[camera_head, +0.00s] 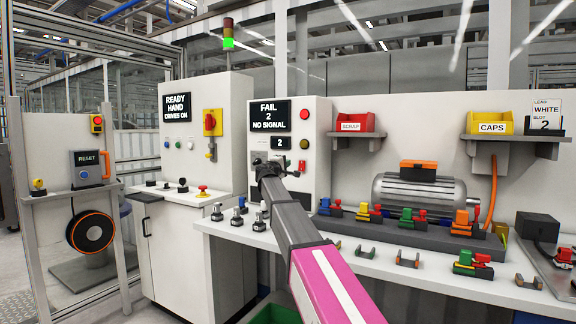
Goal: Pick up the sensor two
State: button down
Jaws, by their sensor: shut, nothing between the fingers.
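Several small grey and black cylindrical parts stand upright on the left end of the white bench (234,229). They look like sensors, one of them being this sensor-like part (237,217). They are too small for me to read any number, so I cannot tell which is sensor two. My gripper (268,163) is in front of the panel reading "FAIL 2 NO SIGNAL" (269,115). It is shut and empty, above and beyond these parts in the picture. My arm hides part of the bench and the lower panel.
A grey rail (420,238) with several coloured connectors runs along the bench before a ribbed motor (418,192). Grey clips (407,259) lie in front. A red SCRAP bin (355,122) and yellow CAPS bin (489,123) sit on shelves. A control cabinet (207,140) stands left.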

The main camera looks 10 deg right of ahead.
aim_at(236, 212)
jog(key=j, duration=0.75)
jog(key=k+j, duration=0.15)
jog(key=j, duration=1.35)
jog(key=k, duration=0.05)
